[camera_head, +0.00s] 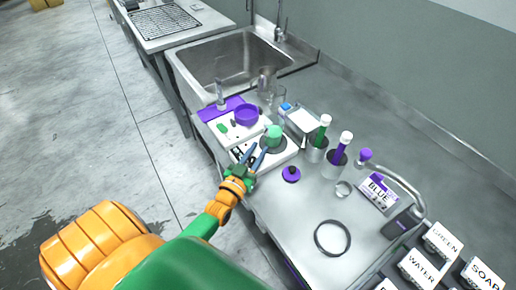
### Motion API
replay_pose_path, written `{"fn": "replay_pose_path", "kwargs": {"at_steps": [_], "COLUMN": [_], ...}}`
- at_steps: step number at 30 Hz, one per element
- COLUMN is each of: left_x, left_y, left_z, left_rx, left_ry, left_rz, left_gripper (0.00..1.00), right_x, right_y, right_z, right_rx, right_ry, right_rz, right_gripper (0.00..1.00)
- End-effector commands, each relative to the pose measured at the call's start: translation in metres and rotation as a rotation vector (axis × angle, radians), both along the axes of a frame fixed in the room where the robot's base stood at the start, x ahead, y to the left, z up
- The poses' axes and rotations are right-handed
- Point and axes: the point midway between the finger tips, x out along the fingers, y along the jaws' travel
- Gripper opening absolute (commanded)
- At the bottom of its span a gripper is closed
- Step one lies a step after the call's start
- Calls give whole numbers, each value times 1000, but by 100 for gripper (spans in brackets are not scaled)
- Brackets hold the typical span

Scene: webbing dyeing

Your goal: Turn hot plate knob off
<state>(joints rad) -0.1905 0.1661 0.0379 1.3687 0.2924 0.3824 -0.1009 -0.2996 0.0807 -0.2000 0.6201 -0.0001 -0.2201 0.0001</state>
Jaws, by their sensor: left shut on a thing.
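The white hot plate (289,155) with a dark round heating surface stands on the grey counter, and a green container (273,136) sits on it. My left gripper (256,156) reaches from the lower left to the hot plate's front edge. Its two blue-grey fingers are shut on the small knob there, which is mostly hidden by the fingers. My right gripper is not in view.
A white device with a purple bowl (246,115) is left of the hot plate. A sink (235,62) lies behind.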

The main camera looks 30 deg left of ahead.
Motion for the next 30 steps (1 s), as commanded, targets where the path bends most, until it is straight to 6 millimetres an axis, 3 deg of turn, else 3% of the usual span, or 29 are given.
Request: {"fn": "replay_pose_path", "kwargs": {"at_steps": [17,18,20,30], "left_x": [1,1,1,-3], "left_y": [1,1,1,0], "left_z": [3,3,2,1], "left_rx": [2,2,1,0], "left_ry": [-8,-8,-7,-3], "left_rz": [28,28,28,27], "left_gripper": [0,42,58,62], "right_x": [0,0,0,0], "right_y": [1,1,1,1], "right_z": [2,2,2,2], "right_rx": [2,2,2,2], "right_ry": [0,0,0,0], "right_rz": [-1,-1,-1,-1], "right_gripper": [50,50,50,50]}}
